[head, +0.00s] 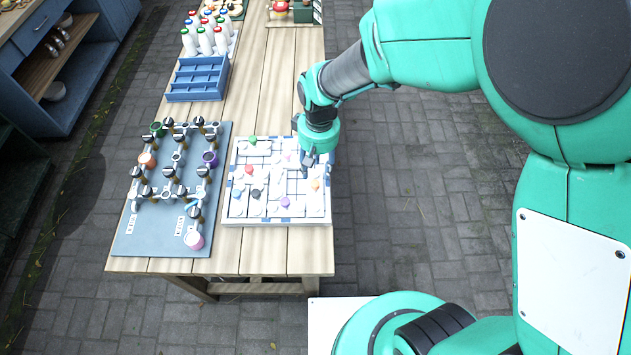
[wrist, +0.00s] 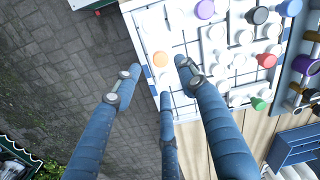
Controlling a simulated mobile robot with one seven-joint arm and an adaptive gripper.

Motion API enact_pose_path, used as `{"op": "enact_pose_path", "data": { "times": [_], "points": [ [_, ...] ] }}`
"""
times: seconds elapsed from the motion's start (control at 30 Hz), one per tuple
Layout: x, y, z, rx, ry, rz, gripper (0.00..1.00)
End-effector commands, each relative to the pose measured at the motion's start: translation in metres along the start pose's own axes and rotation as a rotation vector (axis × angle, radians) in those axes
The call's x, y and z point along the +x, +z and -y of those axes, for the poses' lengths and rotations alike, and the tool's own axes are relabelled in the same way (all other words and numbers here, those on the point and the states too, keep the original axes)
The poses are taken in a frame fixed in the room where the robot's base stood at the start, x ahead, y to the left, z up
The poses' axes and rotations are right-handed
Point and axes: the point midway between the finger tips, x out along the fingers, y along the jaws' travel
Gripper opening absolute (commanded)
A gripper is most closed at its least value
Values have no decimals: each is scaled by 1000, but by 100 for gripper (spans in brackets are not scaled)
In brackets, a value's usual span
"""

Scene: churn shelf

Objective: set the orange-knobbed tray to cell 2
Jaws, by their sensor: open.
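The orange-knobbed tray (head: 315,185) sits at the right edge of a white gridded board (head: 275,222) on the wooden table. My gripper (head: 308,160) is over the board's right side, close to the orange knob. In the wrist view my gripper (wrist: 153,90) has its fingers spread wide with nothing between them. Whether any finger touches the tray cannot be told. Cell numbers are too small to read, so I cannot tell which cell is cell 2.
Other white trays with red (head: 249,170), green (head: 252,140), purple (head: 285,202), blue and black knobs crowd the board. A grey panel (head: 128,243) with several dark-handled fittings lies left. A blue crate (head: 197,92) and white bottles (head: 205,45) stand behind.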

Motion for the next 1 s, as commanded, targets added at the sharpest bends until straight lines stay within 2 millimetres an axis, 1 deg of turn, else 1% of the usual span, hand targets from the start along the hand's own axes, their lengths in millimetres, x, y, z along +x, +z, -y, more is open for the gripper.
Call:
{"op": "enact_pose_path", "data": {
  "times": [0.03, 0.2, 0.3, 0.5, 0.67, 0.97, 1.0],
  "points": [
    [10, 1, 0, 0, 0, 2, 42],
    [38, 1, 0, 0, 0, 3, 42],
    [51, 0, 0, 0, 0, 1, 42],
    [70, 0, 0, 0, 0, 1, 42],
    [76, 0, 0, 0, 0, 1, 42],
    [76, 0, 0, 0, 0, 0, 42],
    [76, 0, 0, 0, 0, 0, 34]
  ]
}}
